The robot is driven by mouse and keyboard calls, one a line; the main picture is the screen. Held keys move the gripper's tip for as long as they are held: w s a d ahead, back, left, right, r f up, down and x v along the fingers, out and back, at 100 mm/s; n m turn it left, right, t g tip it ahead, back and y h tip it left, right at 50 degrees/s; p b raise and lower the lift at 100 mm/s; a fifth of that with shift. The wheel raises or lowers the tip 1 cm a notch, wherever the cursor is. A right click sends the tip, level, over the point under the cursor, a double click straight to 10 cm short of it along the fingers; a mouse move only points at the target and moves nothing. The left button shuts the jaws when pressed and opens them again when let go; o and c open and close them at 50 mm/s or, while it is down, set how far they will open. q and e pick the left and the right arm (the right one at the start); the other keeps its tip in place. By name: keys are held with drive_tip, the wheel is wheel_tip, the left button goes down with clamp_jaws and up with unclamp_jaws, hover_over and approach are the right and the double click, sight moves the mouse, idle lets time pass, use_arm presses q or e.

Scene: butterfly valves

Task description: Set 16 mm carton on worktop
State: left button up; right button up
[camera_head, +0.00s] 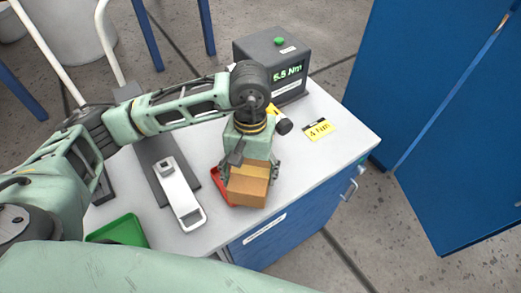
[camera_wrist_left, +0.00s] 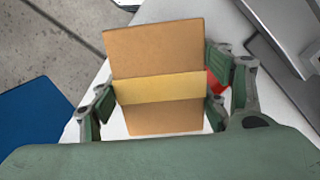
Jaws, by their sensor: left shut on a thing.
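A brown carton (camera_head: 248,184) with a lighter tape band is held by my left gripper (camera_head: 249,172), over the front part of the white worktop (camera_head: 330,150). In the left wrist view the carton (camera_wrist_left: 155,50) sits between the two fingers of the left gripper (camera_wrist_left: 160,95), which press on its sides. I cannot tell whether its underside touches the worktop. My right gripper is not in view.
A dark box with a "5.5 Nm" display (camera_head: 273,62) stands at the back. A yellow "4 Nm" label (camera_head: 319,130) lies to the right. A red tray (camera_head: 218,186) is partly hidden beside the carton. A white device (camera_head: 181,196) and green tray (camera_head: 120,231) are left.

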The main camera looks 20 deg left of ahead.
use_arm(q)
drive_tip(key=shift+w+d, duration=0.15)
drive_tip(key=shift+w, duration=0.8)
drive_tip(key=w, duration=0.3)
drive_tip(key=shift+w+d+r, duration=0.1)
drive_tip(key=shift+w+d, duration=0.05)
drive_tip(key=shift+w, duration=0.1)
drive_tip(key=shift+w+r+p, duration=0.1)
drive_tip(key=shift+w+p, duration=0.15)
drive_tip(key=shift+p, duration=0.2)
drive_tip(key=shift+f, duration=0.2)
drive_tip(key=shift+s, duration=0.1)
drive_tip(key=shift+f, duration=0.25)
drive_tip(key=o, duration=2.1)
